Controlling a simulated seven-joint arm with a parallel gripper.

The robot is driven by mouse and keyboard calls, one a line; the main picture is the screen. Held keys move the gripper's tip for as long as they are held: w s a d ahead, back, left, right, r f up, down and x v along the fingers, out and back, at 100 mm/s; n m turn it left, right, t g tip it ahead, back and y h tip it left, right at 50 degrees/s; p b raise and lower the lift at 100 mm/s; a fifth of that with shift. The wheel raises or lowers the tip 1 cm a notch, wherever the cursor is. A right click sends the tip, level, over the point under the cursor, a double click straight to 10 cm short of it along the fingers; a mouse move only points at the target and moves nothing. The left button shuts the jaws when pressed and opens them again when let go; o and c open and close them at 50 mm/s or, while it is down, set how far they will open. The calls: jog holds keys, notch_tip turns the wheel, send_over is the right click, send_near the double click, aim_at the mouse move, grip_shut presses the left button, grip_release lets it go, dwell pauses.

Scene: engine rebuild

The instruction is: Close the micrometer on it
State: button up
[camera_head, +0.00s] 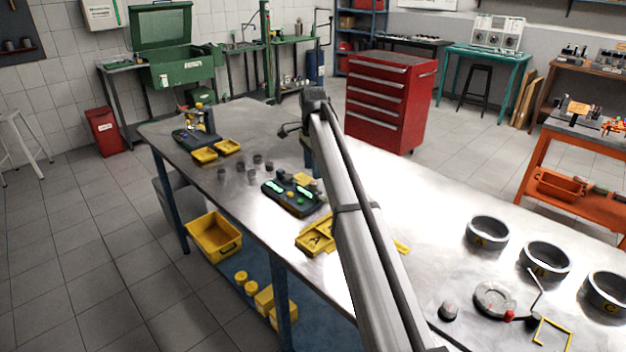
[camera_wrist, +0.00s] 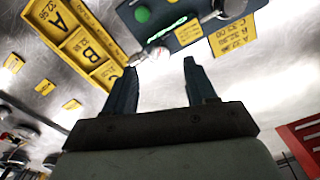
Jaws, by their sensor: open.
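A dark bench gauge with lit green displays, which looks like the micrometer (camera_head: 290,196), sits mid-bench, partly behind my arm. In the wrist view its dark body (camera_wrist: 180,22) shows at the top, with a green button, a green display and a dark round knob (camera_wrist: 228,8). My gripper (camera_wrist: 160,65) is open, its two dark fingers pointing at the gauge's near edge. A small pale metal part shows near the left fingertip; I cannot tell whether it touches the finger. I cannot make out a part between the gauge's measuring faces. In the head view my arm hides the fingers.
A yellow tray marked A and B (camera_wrist: 78,40) lies close left of my fingers; a yellow number card (camera_wrist: 232,36) lies right. Several small dark cylinders (camera_head: 252,176) stand behind the gauge. Three metal rings (camera_head: 487,233) stand at the bench's right. Another instrument (camera_head: 196,138) stands far left.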

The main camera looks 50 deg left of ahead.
aim_at(313, 182)
jog(key=shift+f, duration=2.5)
grip_shut()
